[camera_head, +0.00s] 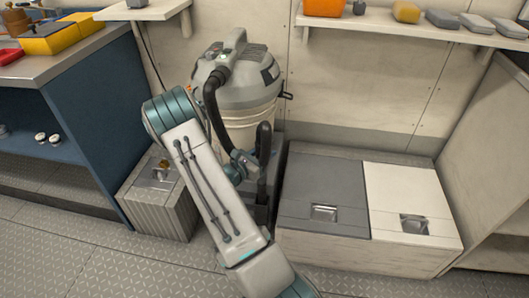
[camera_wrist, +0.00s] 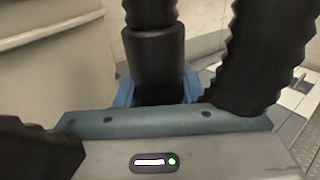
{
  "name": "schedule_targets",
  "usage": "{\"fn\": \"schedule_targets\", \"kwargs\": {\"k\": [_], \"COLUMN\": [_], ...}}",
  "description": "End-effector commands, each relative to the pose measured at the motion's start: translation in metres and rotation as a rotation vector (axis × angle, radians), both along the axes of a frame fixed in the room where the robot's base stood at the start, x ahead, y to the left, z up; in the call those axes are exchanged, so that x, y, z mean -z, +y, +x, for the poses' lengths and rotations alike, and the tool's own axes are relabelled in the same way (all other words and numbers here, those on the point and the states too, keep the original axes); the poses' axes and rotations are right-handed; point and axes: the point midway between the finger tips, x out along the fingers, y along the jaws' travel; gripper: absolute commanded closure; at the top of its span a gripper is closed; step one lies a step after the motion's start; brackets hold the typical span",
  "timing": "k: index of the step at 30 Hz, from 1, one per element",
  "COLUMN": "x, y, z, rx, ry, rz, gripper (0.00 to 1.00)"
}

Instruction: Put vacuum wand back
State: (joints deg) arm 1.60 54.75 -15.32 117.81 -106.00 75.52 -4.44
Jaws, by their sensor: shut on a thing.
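The vacuum (camera_head: 238,85), with a grey top and pale drum, stands against the back wall. A thick black ribbed hose (camera_head: 211,108) curves down from its top and also fills the upper right of the wrist view (camera_wrist: 262,50). In the wrist view, my gripper (camera_wrist: 158,93) has blue fingers shut on a black, smooth tubular part of the vacuum wand (camera_wrist: 152,58). A black upright curved piece, apparently the wand (camera_head: 264,150), shows beside the drum in the head view. My arm hides much of the area, so I cannot tell whether the wand touches a holder.
A grey lid and a white lid (camera_head: 400,195) top a low locker (camera_head: 355,252) at right. A ribbed grey box (camera_head: 155,208) stands left of my arm. A blue cabinet (camera_head: 95,120) is at left. A shelf (camera_head: 410,35) with small items is above. Patterned floor in front is clear.

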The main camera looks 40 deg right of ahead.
Motion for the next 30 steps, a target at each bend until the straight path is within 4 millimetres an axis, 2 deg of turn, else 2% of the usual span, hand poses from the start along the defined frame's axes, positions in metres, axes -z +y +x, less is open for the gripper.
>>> {"fn": "schedule_targets", "kwargs": {"k": [10,30], "x": [0.002,0.025], "y": [0.0,0.002], "z": [0.0,0.0], "rx": [0.0,0.0], "ry": [0.0,-0.001], "rz": [-0.002,-0.002], "gripper": [0.87,0.87]}}
